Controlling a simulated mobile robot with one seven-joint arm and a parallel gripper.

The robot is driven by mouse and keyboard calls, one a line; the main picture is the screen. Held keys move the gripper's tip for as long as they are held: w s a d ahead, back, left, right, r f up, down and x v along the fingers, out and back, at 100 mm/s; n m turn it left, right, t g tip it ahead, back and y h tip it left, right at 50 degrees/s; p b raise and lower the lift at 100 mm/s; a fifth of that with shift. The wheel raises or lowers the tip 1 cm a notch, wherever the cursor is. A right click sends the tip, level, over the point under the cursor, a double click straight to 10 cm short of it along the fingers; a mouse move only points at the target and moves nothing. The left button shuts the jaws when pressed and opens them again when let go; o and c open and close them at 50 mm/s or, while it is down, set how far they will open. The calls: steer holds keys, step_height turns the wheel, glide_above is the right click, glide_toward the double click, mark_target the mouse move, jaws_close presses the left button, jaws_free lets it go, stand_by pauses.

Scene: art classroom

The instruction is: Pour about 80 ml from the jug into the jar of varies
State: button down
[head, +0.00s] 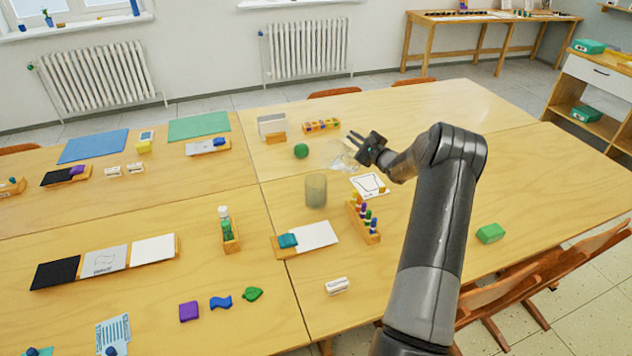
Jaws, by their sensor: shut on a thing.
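A clear glass jug (340,157) is at the fingers of my gripper (354,142), behind and slightly right of the jar. My gripper is shut on the jug; its black fingers point left. The jug is see-through and faint, so its tilt, its contents and whether it touches the table are hard to tell. The jar (316,191) is a greyish-green, see-through cylinder standing upright on the table. The jug and jar look apart. I cannot make out any liquid level in the jar.
A green ball (301,151) lies left of the jug. A white sheet (369,186) and a wooden rack of coloured pegs (363,221) are right of the jar. A tray with paper (306,239) lies in front. The table's right side is mostly clear, with a green block (490,233).

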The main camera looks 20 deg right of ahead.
mark_target(347, 133)
steer(key=shift+s+a+r+n, duration=0.15)
steer(key=shift+a+r+n, duration=0.3)
steer(key=shift+r+n, duration=0.35)
steer(key=shift+s+a+r+n, duration=0.1)
steer(key=shift+a+r+n, duration=0.2)
steer(key=shift+r, duration=0.15)
steer(key=shift+a+r+n, duration=0.15)
steer(key=shift+r+n, duration=0.15)
steer(key=shift+s+a+r, duration=0.1)
steer(key=shift+a+r, duration=0.05)
steer(key=shift+a, duration=0.05)
steer(key=shift+s+a+r+n+b, duration=0.15)
steer(key=shift+a+r+n+b, duration=0.25)
steer(key=shift+n, duration=0.3)
stand_by(0.8)
steer(key=shift+s+a+r+n, duration=0.15)
steer(key=shift+a+r+n, duration=0.15)
steer(key=shift+a, duration=0.15)
stand_by(0.6)
steer(key=shift+d+f, duration=0.15)
steer(key=shift+d, duration=0.1)
steer(key=d+f+m, duration=0.1)
steer(key=f+m, duration=0.1)
steer(key=w+d+f+m, duration=0.1)
steer(key=f+m, duration=0.1)
steer(key=d+f+m, duration=0.2)
steer(key=shift+w, duration=0.3)
steer(key=shift+w+d+f+m, duration=0.1)
steer(key=shift+d+f+m, duration=0.35)
steer(key=shift+f+m, duration=0.3)
